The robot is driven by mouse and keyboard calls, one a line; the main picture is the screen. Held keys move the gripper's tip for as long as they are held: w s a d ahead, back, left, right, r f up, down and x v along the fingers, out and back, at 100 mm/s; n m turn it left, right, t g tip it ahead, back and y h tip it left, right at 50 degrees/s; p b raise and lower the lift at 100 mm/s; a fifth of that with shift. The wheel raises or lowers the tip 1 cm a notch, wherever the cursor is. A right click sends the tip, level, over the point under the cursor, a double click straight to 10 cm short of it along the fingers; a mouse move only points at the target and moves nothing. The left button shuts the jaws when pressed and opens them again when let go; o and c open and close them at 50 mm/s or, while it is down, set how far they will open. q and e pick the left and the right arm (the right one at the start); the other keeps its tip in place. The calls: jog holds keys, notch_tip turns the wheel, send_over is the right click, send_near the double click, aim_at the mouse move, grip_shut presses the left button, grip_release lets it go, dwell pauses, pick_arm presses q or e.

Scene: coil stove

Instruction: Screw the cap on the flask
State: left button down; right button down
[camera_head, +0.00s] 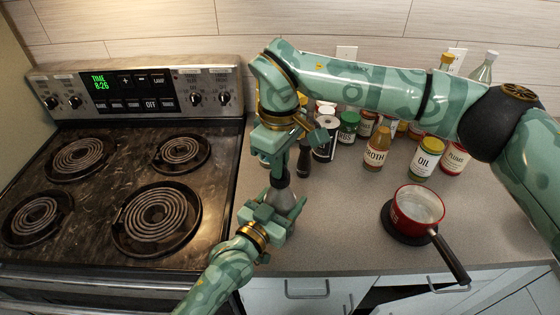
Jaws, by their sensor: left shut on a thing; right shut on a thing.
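The flask (287,200) is a grey, cone-shaped vessel standing roughly upright above the counter, just right of the stove. My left gripper (275,213) is shut on its lower body, and the fingers hide part of it. My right gripper (278,165) points down from above and is shut on the small dark cap (279,182). The cap is right at the flask's neck, in line with it. I cannot tell whether it is threaded on or only resting there, since the fingers cover much of it.
A coil stove (115,195) fills the left. A red saucepan (418,207) sits on a dark round trivet (394,233) at the right. Behind stand several jars and bottles, including a broth bottle (377,150) and an oil jar (426,158). The counter's middle front (335,225) is clear.

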jog(key=m, duration=0.3)
jog(key=shift+m, duration=0.3)
jog(key=c, duration=1.5)
grip_release()
jog(key=shift+c, duration=0.2)
jog(key=shift+r, duration=2.3)
jog(key=shift+o, duration=0.3)
